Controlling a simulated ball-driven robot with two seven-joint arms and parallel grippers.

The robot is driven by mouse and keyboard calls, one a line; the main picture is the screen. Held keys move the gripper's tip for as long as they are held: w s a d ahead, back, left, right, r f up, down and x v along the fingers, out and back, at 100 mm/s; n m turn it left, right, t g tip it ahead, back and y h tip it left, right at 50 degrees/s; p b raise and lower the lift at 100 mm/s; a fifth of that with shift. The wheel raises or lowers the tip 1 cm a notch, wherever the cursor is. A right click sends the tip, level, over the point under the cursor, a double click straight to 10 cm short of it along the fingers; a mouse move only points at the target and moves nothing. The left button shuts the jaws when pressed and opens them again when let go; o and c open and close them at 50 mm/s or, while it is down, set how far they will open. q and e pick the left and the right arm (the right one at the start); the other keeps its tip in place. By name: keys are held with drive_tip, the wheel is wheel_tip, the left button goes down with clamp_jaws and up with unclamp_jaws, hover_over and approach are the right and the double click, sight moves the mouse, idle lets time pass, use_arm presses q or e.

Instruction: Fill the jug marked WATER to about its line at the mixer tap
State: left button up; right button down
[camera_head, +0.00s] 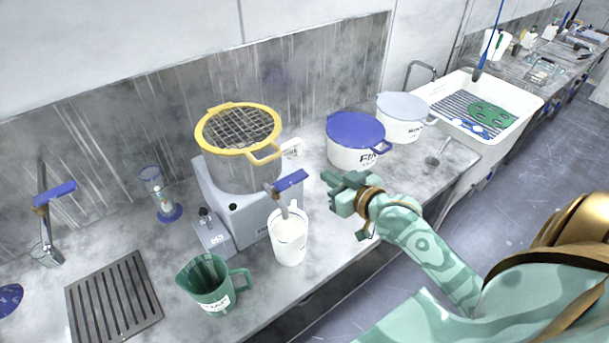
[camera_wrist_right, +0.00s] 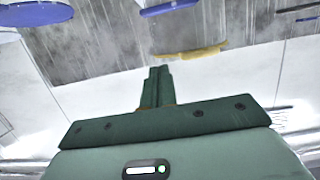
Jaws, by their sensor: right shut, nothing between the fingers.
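A green jug (camera_head: 207,287) with a handle and a white label stands upright near the counter's front edge. The label's lettering is too small to read surely, and no fill line or water shows. Another blue-handled piece (camera_head: 290,181) rises above a white beaker (camera_head: 289,240); I cannot tell which is the mixer tap. My right gripper (camera_head: 339,191) is shut and empty, above the counter, right of the beaker and apart from the jug. Its closed fingers show in the right wrist view (camera_wrist_right: 157,87). My left gripper is out of view.
A grey machine (camera_head: 252,216) bears a pot with a yellow-rimmed sieve (camera_head: 238,128). A slotted drain grate (camera_head: 112,298) lies left of the jug. Blue-lidded (camera_head: 354,154) and pale-lidded (camera_head: 401,128) tubs stand at the back, before a white sink (camera_head: 532,102).

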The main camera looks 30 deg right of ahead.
hover_over(306, 174)
drive_tip(key=s+a, duration=0.1)
wheel_tip(306, 174, down, 2)
drive_tip(key=f, duration=0.2)
drive_tip(key=f+b, duration=0.1)
drive_tip(key=f, duration=0.1)
drive_tip(key=shift+s+f, duration=0.25)
drive_tip(key=shift+s, duration=0.1)
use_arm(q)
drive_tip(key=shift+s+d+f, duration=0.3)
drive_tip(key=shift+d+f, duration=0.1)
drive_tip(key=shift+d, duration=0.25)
use_arm(e)
drive_tip(key=shift+f, duration=0.1)
